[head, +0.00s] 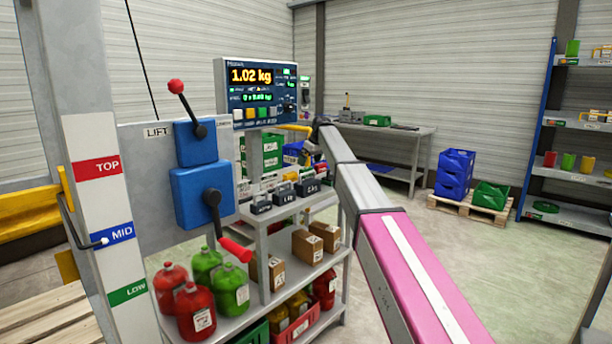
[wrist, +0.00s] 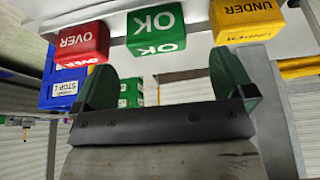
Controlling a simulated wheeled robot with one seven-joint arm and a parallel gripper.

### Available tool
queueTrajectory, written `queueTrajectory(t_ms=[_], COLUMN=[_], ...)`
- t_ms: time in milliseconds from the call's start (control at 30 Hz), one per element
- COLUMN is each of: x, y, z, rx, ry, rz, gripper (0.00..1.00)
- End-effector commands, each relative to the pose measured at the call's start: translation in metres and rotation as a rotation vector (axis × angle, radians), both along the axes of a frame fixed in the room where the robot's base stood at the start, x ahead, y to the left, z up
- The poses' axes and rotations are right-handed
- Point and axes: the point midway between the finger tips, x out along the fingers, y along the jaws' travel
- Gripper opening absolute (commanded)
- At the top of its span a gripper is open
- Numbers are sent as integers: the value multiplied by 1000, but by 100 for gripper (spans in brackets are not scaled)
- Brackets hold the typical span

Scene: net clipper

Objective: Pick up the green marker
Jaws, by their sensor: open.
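The green marker, a block lettered OK (wrist: 155,30), shows at the top middle of the wrist view. A red OVER block (wrist: 80,43) is to its left and a yellow UNDER block (wrist: 247,20) to its right. My gripper (wrist: 163,76) is open, its two dark green fingers spread and nothing between them. The green block lies beyond the fingertips, roughly in line with the gap, and looks apart from them. In the head view my gripper (head: 309,150) is small, at the arm's far end by the scale post. I cannot make out the green marker there.
A scale display (head: 258,88) reading 1.02 kg stands beside my gripper. A grey shelf cart (head: 265,225) with weights, boxes and jugs is below.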

Motion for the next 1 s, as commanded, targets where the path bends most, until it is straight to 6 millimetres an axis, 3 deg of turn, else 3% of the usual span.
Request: queueTrajectory(t_ms=[267, 600, 833, 867, 1000], x=[6, 19, 19, 19, 19], y=[6, 17, 18, 18, 18], z=[-20, -59, -62, -62, -62], rx=[0, 0, 0, 0, 0], ry=[0, 0, 0, 0, 0], rz=[0, 1, 0, 0, 0], gripper=[100, 100, 100, 97, 51])
